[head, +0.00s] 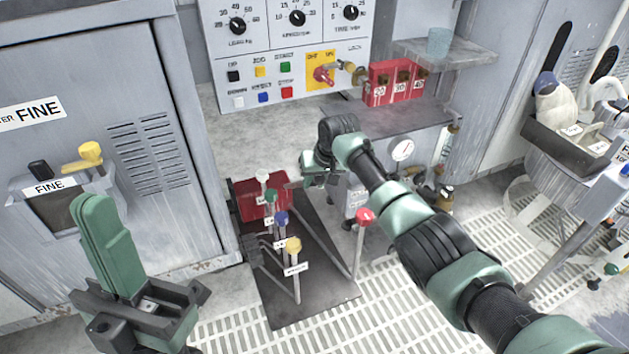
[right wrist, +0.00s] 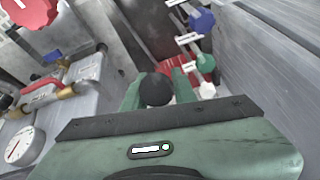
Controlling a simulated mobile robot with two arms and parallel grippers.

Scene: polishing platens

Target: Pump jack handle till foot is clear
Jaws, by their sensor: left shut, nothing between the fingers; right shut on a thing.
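In the right wrist view, my right gripper (right wrist: 158,88) is shut on a black-knobbed handle (right wrist: 157,89), whose round top shows between the green fingers. In the head view, this gripper (head: 308,178) is at the back of the dark lever plate (head: 325,293), and the black knob cannot be made out. Levers with white (head: 262,176), green (head: 271,196), blue (head: 281,217) and yellow (head: 293,245) knobs stand left of and in front of it. My left gripper (head: 92,207) is shut and empty, pointing up at the lower left. I cannot make out the jack's foot.
A red-knobbed lever (head: 365,215) stands at the plate's right. A red bin (head: 247,202) sits behind the levers. A grey cabinet (head: 150,150) is close on the left. A pressure gauge (head: 402,150) and bottles are behind my right arm. Pale floor grating (head: 390,305) lies open in front.

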